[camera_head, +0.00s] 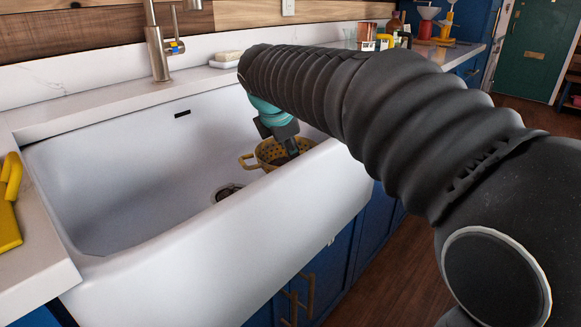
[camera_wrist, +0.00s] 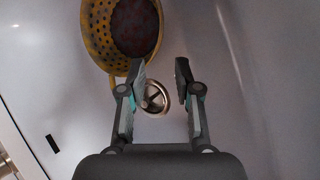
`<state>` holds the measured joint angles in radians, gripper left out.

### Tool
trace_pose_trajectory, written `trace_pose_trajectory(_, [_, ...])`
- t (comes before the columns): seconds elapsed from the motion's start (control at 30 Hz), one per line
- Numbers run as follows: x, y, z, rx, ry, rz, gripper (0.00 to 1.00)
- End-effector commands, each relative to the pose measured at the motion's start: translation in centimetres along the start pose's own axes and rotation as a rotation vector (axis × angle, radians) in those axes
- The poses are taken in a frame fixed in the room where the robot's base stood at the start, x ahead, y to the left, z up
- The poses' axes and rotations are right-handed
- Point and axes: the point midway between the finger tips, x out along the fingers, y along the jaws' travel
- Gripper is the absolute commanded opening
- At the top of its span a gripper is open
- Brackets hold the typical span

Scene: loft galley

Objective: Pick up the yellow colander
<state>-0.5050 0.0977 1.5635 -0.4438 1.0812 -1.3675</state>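The yellow colander (camera_head: 268,150) sits in the white sink, toward its right end in the head view, with a loop handle on its left side. In the wrist view the colander (camera_wrist: 97,38) is at the upper left, with holes in its wall and a dark reddish round patch or thing inside; I cannot tell which. My gripper (camera_wrist: 161,70) is open, its fingers apart and nothing seen between them. The left fingertip overlaps the colander's near edge in the picture; I cannot tell whether they touch. The head view shows my gripper (camera_head: 290,145) over the colander, hiding part of it.
The deep white sink (camera_head: 110,160) surrounds the colander, with its front wall (camera_head: 215,250) close by. A round drain (camera_wrist: 155,97) lies below the fingers. A tap (camera_head: 158,50) stands behind the sink. A yellow object (camera_head: 9,205) lies on the left counter.

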Motion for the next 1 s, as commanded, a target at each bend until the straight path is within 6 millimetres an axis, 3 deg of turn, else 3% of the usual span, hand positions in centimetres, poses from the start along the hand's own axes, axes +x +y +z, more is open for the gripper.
trace_pose_trajectory(0.3, [5.8,-0.1,0.1,0.005,0.000,-0.004,0.33])
trace_pose_trajectory(0.73, [8.8,0.0,0.3,0.006,0.000,-0.003,0.33])
trace_pose_trajectory(1.0, [12.4,0.0,0.6,0.006,0.000,-0.003,0.33])
